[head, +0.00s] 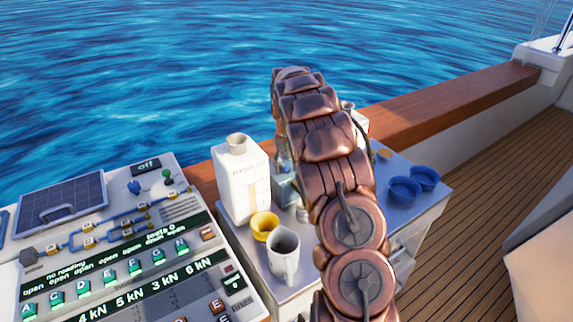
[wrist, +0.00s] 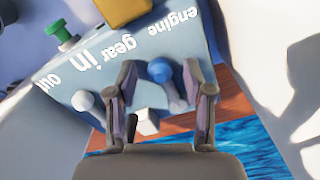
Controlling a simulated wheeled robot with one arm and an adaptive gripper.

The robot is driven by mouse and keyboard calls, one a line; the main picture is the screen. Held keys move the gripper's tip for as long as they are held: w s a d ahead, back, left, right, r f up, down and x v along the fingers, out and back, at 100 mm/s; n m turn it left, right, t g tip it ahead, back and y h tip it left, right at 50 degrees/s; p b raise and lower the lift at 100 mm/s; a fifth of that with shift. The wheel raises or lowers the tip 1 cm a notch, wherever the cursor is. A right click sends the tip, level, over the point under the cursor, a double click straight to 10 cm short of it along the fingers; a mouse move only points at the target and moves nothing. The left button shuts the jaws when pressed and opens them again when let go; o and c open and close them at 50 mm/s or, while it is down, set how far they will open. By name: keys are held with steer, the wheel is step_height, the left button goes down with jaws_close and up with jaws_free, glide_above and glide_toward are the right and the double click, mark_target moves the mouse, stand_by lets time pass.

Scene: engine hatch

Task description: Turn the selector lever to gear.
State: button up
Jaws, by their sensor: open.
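In the wrist view a pale panel carries the words "engine", "gear", "in" and "out", seen upside down. A lever with a blue ball knob (wrist: 160,70) stands by the words "engine" and "gear"; I take it as the selector lever. My gripper (wrist: 159,78) is open, one finger on each side of this lever in the picture. I cannot tell whether either finger touches it. A white knob (wrist: 83,100) is left of the left finger, near "in" and "out". In the head view my arm hides the gripper and the lever.
A green knob (wrist: 62,36) and a yellow part (wrist: 124,10) are at the wrist view's top. The head view shows a white jug (head: 240,185), yellow cup (head: 264,224), grey mug (head: 283,255) and blue bowls (head: 405,189) around my arm. A control board (head: 115,245) is at left.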

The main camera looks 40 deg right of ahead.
steer(key=shift+c, duration=0.5)
jaws_close()
steer(key=shift+f+b, duration=0.15)
steer(key=shift+b, duration=0.2)
steer(key=shift+d+f+n+b, duration=0.1)
steer(key=shift+d+n+b, duration=0.2)
steer(key=shift+n+b, duration=0.4)
steer(key=n+b, duration=0.1)
steer(key=d+n+b, duration=0.1)
steer(key=n, duration=0.1)
steer(key=shift+w+d, duration=0.2)
steer(key=shift+d, duration=0.05)
steer(key=shift+w+d+n+b, duration=0.1)
steer(key=shift+d+n+b, duration=0.15)
steer(key=shift+n+b, duration=0.25)
steer(key=shift+w+d+n+b, duration=0.1)
steer(key=shift+d+n+b, duration=0.15)
steer(key=shift+n, duration=0.45)
steer(key=shift+w+d+r+n+b, duration=0.1)
steer(key=shift+w+d+n+b, duration=0.1)
steer(key=shift+n, duration=0.35)
steer(key=shift+w+d+r+n+b, duration=0.1)
steer(key=shift+d+n, duration=0.1)
steer(key=shift+n, duration=0.35)
